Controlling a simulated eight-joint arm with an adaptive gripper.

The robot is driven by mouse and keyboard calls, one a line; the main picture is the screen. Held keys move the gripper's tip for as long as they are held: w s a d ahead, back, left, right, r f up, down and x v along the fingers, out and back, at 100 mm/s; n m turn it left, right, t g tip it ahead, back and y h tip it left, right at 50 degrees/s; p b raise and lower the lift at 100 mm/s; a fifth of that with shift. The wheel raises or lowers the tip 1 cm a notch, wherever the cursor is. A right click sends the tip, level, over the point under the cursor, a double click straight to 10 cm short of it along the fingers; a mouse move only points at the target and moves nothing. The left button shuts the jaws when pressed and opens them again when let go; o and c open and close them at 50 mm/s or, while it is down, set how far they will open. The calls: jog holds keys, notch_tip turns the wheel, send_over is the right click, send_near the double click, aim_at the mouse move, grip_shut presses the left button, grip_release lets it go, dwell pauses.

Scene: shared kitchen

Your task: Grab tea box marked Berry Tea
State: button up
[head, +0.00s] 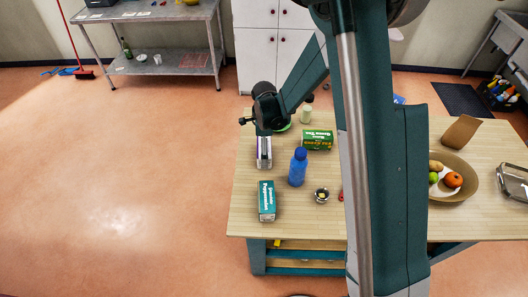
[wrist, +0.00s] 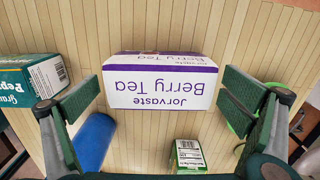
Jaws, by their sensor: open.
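The Berry Tea box (wrist: 160,82) is white with purple bands. It lies between and beyond the open fingers of my gripper (wrist: 160,92) in the wrist view, its lettering upside down. No finger is seen touching it. In the head view, the box (head: 264,152) is near the table's left edge, partly seen just below my gripper (head: 262,125). The fingertips are hard to make out there.
On the wooden table (head: 240,222) are a teal peppermint box (head: 267,202), a blue bottle (head: 299,170), a green tea box (head: 318,140) and a small round item (head: 322,195). A fruit bowl (head: 466,186) is at right. My arm hides the table's middle.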

jog(key=shift+c, duration=0.5)
jog(key=c, duration=0.9)
jog(key=shift+o, duration=0.2)
jog(key=shift+r, duration=0.2)
jog(key=shift+r+b, duration=0.65)
jog(key=shift+r, duration=4.2)
